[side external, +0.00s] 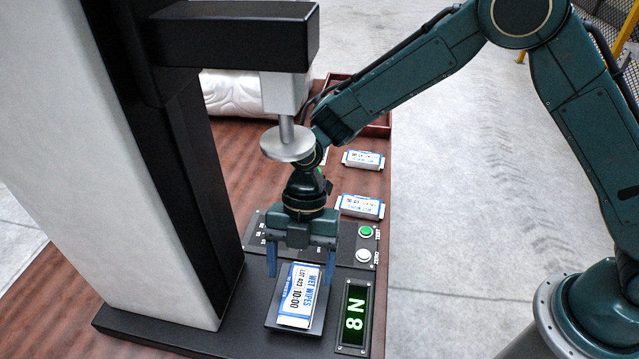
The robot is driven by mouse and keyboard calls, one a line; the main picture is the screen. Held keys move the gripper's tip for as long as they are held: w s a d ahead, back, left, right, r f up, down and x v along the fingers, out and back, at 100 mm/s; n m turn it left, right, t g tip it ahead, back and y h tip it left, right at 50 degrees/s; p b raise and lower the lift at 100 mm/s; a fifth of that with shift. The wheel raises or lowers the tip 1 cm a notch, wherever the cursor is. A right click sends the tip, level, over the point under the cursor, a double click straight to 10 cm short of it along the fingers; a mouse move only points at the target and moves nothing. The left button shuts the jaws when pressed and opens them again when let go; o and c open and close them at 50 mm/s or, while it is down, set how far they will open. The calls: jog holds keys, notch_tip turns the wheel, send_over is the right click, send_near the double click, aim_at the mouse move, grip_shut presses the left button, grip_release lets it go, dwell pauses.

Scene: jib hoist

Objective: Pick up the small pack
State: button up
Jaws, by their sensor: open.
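A white and blue pack marked "WET WIPES" (299,297) lies flat on a dark square plate (276,321). My gripper (301,266) points down at the pack's far end, open and empty. One finger shows to the left of the pack and the other to its right, with the pack's far end between them in the picture. I cannot tell how high the fingertips are above the plate. Two similar packs lie farther back on the brown table, a nearer one (360,207) and a farther one (363,160). A bit of another label shows beside my wrist, mostly hidden.
A tall column with a black overhead arm (235,35) stands left, its round metal disc (287,144) close to my wrist. A panel has green (365,231) and white (363,256) buttons. A white wrapped bundle (230,95) lies behind.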

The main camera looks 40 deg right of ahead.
aim_at(300, 287)
jog(key=shift+x, duration=1.65)
jog(key=shift+f, duration=0.25)
jog(key=c, duration=1.1)
